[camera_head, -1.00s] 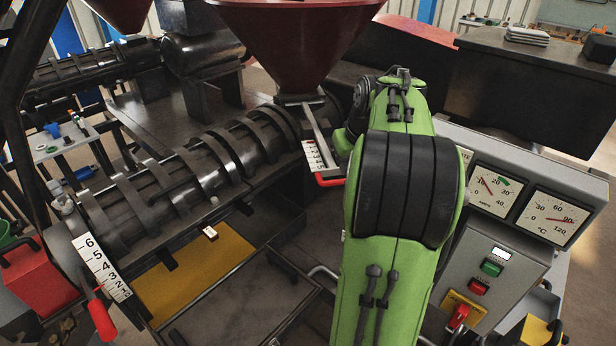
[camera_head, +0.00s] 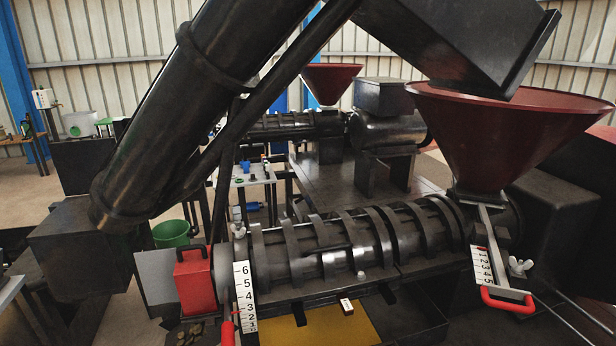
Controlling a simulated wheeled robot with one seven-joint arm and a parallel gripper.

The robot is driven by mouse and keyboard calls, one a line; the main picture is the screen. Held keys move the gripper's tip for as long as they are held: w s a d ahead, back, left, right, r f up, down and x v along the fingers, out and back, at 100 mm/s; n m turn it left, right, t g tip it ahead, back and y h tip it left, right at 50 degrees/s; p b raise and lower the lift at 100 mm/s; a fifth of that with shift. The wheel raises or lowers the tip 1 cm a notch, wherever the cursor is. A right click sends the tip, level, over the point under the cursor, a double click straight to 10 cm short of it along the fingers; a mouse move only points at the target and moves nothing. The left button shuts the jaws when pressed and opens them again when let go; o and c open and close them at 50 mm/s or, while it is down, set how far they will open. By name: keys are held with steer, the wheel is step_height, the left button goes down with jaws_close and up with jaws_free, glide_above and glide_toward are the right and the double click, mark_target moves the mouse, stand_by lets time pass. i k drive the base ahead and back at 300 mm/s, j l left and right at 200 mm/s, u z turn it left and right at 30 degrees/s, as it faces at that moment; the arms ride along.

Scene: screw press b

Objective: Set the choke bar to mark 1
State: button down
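The choke bar, seen as a red grip (camera_head: 228,333), stands at the left end of the ribbed press barrel and is partly cut off by the bottom edge. It lies beside the low-number end of a white scale (camera_head: 245,290) numbered 6 at the top down to 1. I cannot tell exactly which mark it points to. My gripper is not in view, and none of my arm shows now.
A second white scale (camera_head: 482,268) with a red-handled slide (camera_head: 508,300) hangs below the dark red hopper (camera_head: 500,130). A red box (camera_head: 195,280) stands left of the choke scale. A thick black slanted tube (camera_head: 200,110) crosses the upper left.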

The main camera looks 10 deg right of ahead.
mark_target(225, 257)
steer(key=l+z, duration=0.15)
steer(key=z, duration=1.15)
steer(key=j+u, duration=1.5)
steer(key=i+j+u, duration=0.75)
steer(key=j, duration=0.2)
steer(key=k+j, duration=0.05)
